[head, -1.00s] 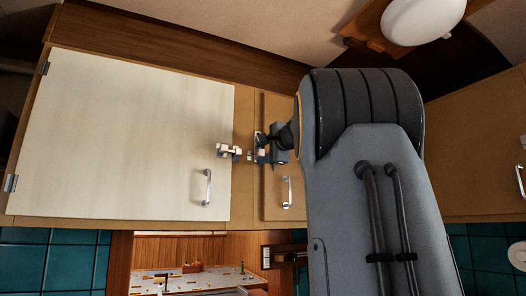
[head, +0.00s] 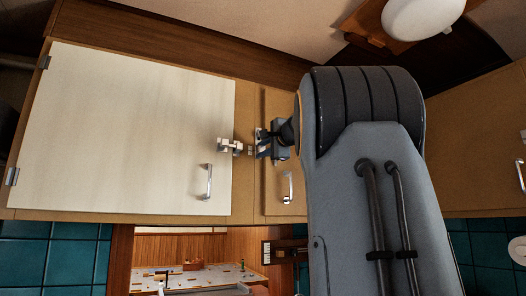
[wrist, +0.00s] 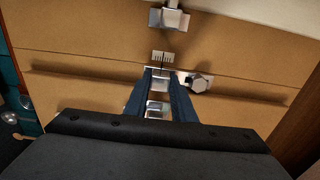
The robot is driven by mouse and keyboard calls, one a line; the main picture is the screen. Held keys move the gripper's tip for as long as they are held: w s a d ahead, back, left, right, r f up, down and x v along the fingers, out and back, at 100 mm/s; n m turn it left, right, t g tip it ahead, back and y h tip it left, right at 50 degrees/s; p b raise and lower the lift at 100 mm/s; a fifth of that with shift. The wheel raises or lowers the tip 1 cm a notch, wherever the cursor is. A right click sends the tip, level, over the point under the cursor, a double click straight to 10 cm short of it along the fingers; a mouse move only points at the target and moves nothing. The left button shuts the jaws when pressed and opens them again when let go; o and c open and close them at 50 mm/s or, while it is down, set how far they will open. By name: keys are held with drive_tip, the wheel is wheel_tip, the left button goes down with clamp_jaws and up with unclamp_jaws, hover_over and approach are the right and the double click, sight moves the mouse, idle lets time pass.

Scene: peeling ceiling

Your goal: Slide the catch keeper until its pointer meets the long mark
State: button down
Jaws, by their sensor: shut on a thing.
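The catch keeper (wrist: 158,84) is a small pale metal piece on the tan cabinet face. My gripper (wrist: 160,78) is shut on it, with a dark blue finger along each side. A pale scale plate (wrist: 162,57) with fine dark marks lies just beyond the fingertips; one mark looks longer. The keeper's pointer is too small to tell apart from the marks. In the head view my gripper (head: 262,150) reaches the cabinet strip from the right, and the fingers partly hide the keeper. The catch body (head: 229,146) is on the white door's right edge; it also shows in the wrist view (wrist: 170,18).
A silver hexagonal knob (wrist: 199,82) sits close to the right finger. The white door (head: 130,130) appears closed, with a bar handle (head: 209,182). Another handle (head: 287,187) is below my gripper. A white lamp (head: 422,18) hangs at upper right.

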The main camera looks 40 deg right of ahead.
drive_tip(key=c, duration=1.5)
unclamp_jaws()
drive_tip(key=b+v, duration=0.3)
drive_tip(key=v, duration=0.4)
drive_tip(key=shift+s+a, duration=0.15)
drive_tip(key=shift+s, duration=0.25)
